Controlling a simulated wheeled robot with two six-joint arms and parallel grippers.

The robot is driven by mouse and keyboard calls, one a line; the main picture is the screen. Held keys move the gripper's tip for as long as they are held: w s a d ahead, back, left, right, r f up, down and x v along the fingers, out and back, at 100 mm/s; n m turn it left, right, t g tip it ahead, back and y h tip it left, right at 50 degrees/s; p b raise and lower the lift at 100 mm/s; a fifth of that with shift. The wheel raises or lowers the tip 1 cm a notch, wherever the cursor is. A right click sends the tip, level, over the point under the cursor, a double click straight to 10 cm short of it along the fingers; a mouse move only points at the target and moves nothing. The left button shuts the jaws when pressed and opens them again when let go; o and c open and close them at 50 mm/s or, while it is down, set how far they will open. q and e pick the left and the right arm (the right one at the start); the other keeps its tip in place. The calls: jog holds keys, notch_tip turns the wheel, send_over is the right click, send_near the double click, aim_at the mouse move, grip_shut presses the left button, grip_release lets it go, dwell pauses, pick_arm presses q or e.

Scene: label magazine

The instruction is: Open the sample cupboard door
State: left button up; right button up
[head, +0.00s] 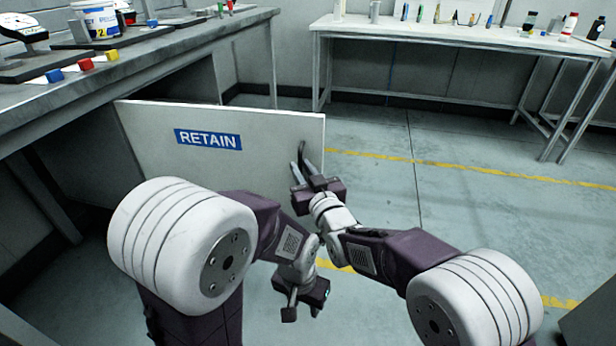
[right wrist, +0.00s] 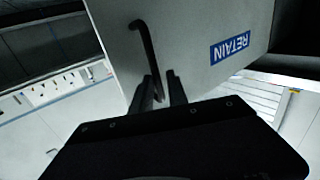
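The sample cupboard door (head: 260,165) is a white panel with a blue RETAIN label (head: 208,139). It stands swung out from under the left bench in the head view. Its dark bar handle (head: 303,149) is near the free right edge; it also shows in the right wrist view (right wrist: 146,42). My right gripper (head: 299,168) is at the handle. In the right wrist view its fingers (right wrist: 162,82) stand apart on either side of the handle's near end, with a narrow gap showing beside the bar. My left gripper (head: 302,311) hangs low, empty, with fingers apart, clear of the door.
The grey left bench (head: 130,68) carries coloured blocks, a white tub (head: 97,20) and instruments. A white table (head: 455,38) with bottles stands against the back wall. The floor (head: 450,215) right of the door is clear, with yellow lines.

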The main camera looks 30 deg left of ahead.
jog(key=v, duration=0.7)
jog(key=shift+s, duration=0.15)
jog(key=shift+d, duration=0.15)
